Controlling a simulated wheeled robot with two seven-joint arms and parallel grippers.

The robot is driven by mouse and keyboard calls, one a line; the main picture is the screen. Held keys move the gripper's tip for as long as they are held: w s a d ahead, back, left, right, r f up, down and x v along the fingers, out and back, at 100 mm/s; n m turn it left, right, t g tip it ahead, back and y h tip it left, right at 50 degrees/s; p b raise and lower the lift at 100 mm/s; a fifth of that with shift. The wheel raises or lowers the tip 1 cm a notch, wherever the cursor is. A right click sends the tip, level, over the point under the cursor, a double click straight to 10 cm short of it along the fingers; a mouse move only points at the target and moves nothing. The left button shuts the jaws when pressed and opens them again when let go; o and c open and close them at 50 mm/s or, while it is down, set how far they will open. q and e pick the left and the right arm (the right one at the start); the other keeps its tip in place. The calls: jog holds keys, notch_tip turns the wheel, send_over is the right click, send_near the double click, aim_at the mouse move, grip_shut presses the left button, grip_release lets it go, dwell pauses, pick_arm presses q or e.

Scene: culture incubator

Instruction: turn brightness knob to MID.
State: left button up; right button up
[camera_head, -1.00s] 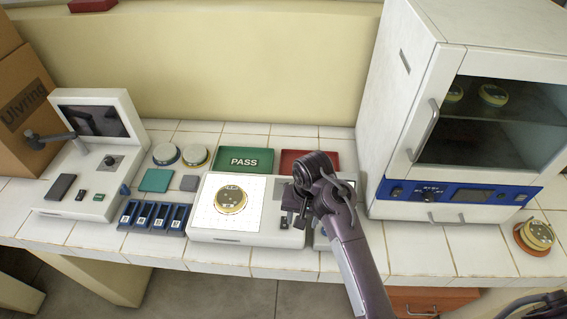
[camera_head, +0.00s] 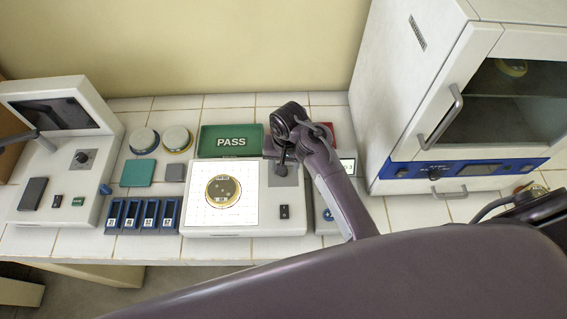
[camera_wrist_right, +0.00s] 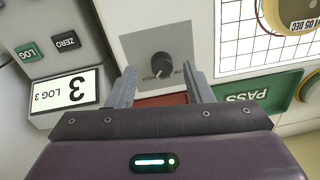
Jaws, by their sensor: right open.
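The brightness knob (camera_wrist_right: 161,65) is a dark round knob on a grey panel (camera_wrist_right: 140,45), seen in the right wrist view. Small lettering, including HIGH, runs around it; I cannot read its setting with certainty. My right gripper (camera_wrist_right: 160,80) is open, its two fingers on either side just short of the knob, with no visible contact. In the head view the right gripper (camera_head: 278,152) is over the back right corner of the white light box (camera_head: 230,231), hiding the knob. A round dish (camera_head: 223,190) lies on the box's lit grid.
A green PASS tray (camera_head: 230,141) and a partly hidden red tray (camera_head: 327,130) lie behind the box. A rocker switch (camera_head: 284,212) is on its front right. A display reading LOG 3 (camera_wrist_right: 65,92) stands beside it. The incubator (camera_head: 420,110) is at the right.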

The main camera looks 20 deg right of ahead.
jog(key=shift+w+f, duration=0.2)
jog(key=shift+f, duration=0.35)
jog(key=shift+w+f, duration=0.2)
jog(key=shift+f, duration=0.55)
jog(key=shift+s, duration=0.1)
jog(key=c, duration=1)
pick_arm(q)
jog(key=shift+w+r, duration=0.15)
jog(key=shift+w, duration=0.4)
jog(key=shift+w+r, duration=0.15)
jog(key=shift+w, duration=0.4)
